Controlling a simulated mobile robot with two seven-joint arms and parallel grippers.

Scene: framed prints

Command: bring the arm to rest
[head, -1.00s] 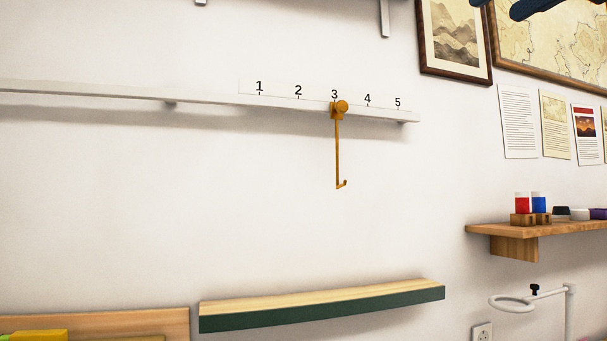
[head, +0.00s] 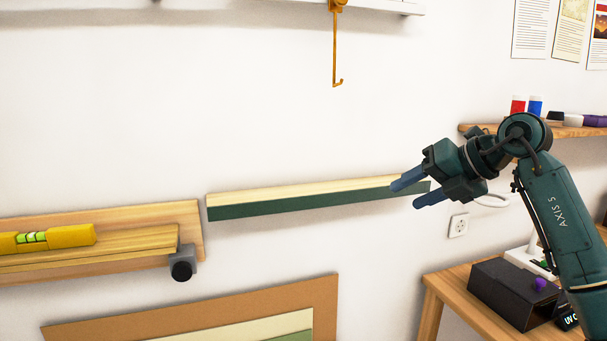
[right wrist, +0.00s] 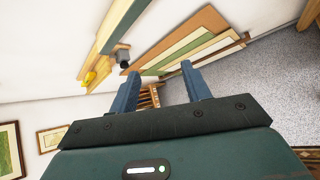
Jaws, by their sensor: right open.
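My right gripper (head: 407,190) comes in from the right in the head view. Its two blue fingers are apart with nothing between them. They overlap the right end of the green-fronted ledge (head: 300,205) in the picture; I cannot tell whether they touch it. In the right wrist view the open fingers (right wrist: 158,85) point toward the lower wall and floor. My left gripper is not in view.
A brass hook (head: 336,45) hangs from the white rail (head: 398,7). A yellow level (head: 55,237) lies on a wooden ledge at left. A wooden shelf (head: 480,130) and a table (head: 440,280) with a dark box (head: 505,290) stand at right.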

